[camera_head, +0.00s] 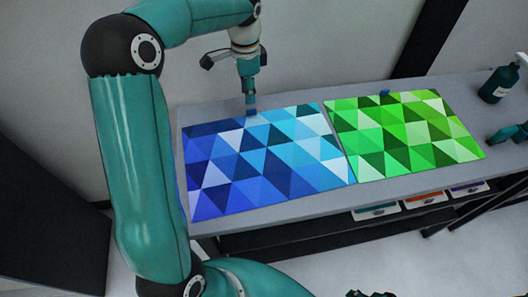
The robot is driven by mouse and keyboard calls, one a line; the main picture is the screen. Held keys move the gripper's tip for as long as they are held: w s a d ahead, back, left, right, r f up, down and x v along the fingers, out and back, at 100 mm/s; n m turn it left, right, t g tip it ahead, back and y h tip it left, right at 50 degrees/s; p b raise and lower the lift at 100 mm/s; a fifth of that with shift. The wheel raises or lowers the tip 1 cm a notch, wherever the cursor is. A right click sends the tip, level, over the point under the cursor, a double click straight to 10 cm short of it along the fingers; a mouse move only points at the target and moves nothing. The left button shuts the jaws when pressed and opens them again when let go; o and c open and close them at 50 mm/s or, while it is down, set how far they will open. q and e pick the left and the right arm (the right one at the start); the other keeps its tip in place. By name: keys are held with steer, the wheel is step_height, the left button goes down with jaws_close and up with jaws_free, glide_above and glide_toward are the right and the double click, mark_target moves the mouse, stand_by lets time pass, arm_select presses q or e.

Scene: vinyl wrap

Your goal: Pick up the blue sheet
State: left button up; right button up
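The blue sheet (262,160), patterned with blue and cyan triangles, lies flat on the left part of the grey table (300,207). My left gripper (250,103) points straight down over the middle of the sheet's far edge. Its fingers look narrow and close together, at a small blue tab (251,113) on that edge. I cannot tell whether they are shut on the tab or just above it. Small dark parts (371,294) at the bottom edge may belong to my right gripper; its fingers do not show.
A green triangle-patterned sheet (404,134) lies just right of the blue one, with its own blue tab (385,93). A dark bottle (498,83) and a teal object (508,133) stand at the right. A shelf below holds several coloured items (422,200).

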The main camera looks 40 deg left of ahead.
arm_select(q)
steer(key=shift+d+f+p, duration=0.2)
steer(key=shift+d+f, duration=0.05)
steer(key=shift+f, duration=1.15)
steer(key=shift+d+f+p, duration=0.2)
steer(key=shift+f, duration=1.2)
jaws_close()
